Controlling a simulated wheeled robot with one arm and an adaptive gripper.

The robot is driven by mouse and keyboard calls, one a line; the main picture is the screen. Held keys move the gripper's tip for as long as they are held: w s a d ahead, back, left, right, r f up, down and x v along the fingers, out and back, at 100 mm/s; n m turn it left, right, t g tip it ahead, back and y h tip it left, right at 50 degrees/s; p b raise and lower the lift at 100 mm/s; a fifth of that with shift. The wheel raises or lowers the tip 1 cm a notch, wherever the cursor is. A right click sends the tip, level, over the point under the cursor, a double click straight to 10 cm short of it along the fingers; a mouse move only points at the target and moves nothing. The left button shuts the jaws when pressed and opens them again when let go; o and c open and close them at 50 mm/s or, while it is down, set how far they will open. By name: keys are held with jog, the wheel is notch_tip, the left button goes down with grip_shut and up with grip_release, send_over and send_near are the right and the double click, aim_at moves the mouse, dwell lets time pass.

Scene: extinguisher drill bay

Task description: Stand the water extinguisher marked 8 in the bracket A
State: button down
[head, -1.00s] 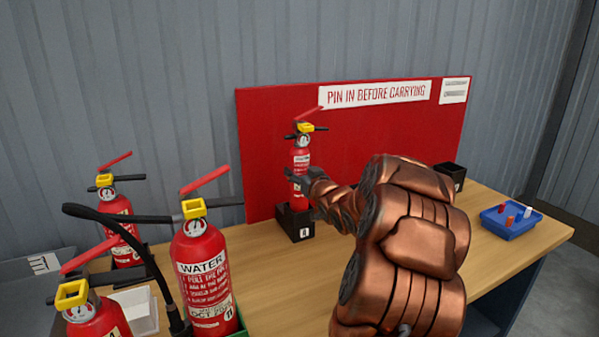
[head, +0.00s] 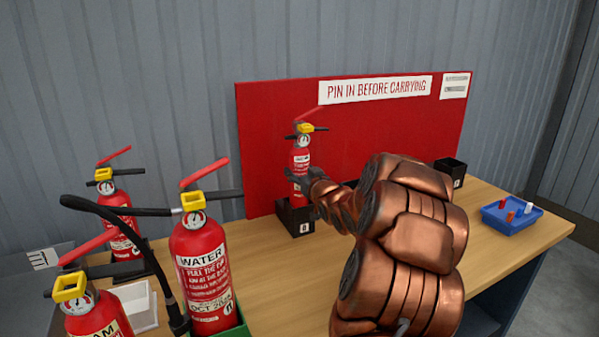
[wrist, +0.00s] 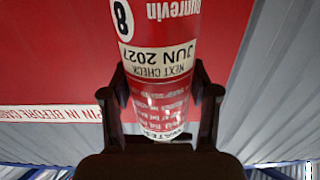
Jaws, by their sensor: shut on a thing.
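The red extinguisher marked 8 (head: 300,163) stands upright, with a yellow collar and red lever. In the wrist view its body (wrist: 165,60) shows upside down, with a round 8 and "JUN 2027". My gripper (head: 306,183) is shut around the body from the right; in the wrist view its two dark fingers (wrist: 161,98) are on either side. The extinguisher is over a small black bracket (head: 294,222) by the red board, its foot hidden by the bracket's front wall. I cannot tell whether it rests on the bottom. The bracket's letter is too small to read surely.
Another black bracket (head: 448,170) stands empty-looking at the right. A blue tray (head: 512,222) with small pieces is near the right table end. A large water extinguisher (head: 203,265), another (head: 95,318) and a smaller one (head: 120,232) crowd the left. Bare wood (head: 275,285) lies in front.

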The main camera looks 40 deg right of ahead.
jog(key=shift+f+b, duration=0.4)
jog(key=shift+f, duration=0.25)
dwell(0.7)
dwell(0.3)
jog(key=c, duration=0.5)
grip_release()
jog(key=o, duration=0.3)
jog(key=shift+f, duration=0.1)
jog(key=v, duration=1.2)
